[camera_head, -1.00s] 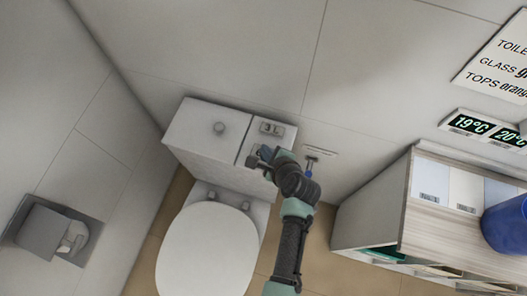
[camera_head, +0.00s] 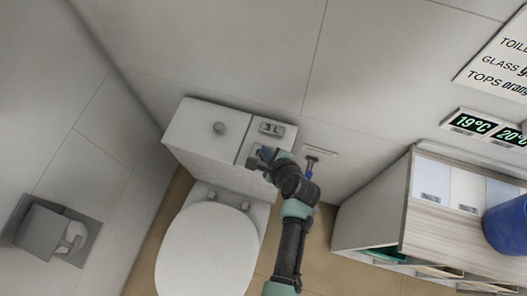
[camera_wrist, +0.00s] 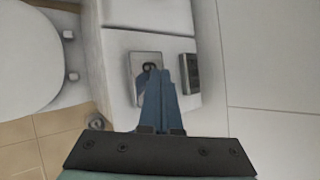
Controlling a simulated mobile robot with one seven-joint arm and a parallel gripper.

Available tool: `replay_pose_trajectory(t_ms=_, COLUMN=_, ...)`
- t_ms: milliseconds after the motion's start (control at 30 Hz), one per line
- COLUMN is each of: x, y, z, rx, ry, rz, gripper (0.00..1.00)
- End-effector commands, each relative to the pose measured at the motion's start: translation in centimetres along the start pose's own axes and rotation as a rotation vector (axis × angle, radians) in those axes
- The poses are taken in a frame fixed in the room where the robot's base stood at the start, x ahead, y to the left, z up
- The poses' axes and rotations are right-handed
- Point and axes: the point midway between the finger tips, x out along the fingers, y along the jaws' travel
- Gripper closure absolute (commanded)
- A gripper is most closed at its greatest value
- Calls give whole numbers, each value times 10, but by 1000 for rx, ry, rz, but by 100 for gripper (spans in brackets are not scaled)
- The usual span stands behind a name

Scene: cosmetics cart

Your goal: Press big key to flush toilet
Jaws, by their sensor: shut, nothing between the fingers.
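The white toilet (camera_head: 207,252) stands with its lid down, and its tank (camera_head: 205,150) is behind it against the wall. A small "3 L" plate (camera_head: 271,129) sits on the tank's right part; a grey plate (camera_wrist: 190,73) at the same side shows in the wrist view. A metallic plate with a dark round mark (camera_wrist: 136,75) is on the tank face. My gripper (camera_head: 257,160) is shut and empty, in front of the tank's right part. In the wrist view its fingertips (camera_wrist: 160,72) overlap the metallic plate and partly hide it. I cannot tell whether they touch it.
A paper holder (camera_head: 45,232) is on the left wall. A cabinet (camera_head: 395,205) with a blue bin (camera_head: 508,222) stands at right. A small wall fitting with a blue part (camera_head: 311,163) is just right of my arm.

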Motion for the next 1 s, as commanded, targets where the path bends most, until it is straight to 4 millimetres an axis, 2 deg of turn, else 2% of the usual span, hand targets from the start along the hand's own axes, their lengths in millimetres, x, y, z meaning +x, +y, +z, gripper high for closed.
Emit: replay_pose_trajectory(t_ms=1000, x=9, y=7, z=-7, rx=0, ry=1, rz=2, gripper=100)
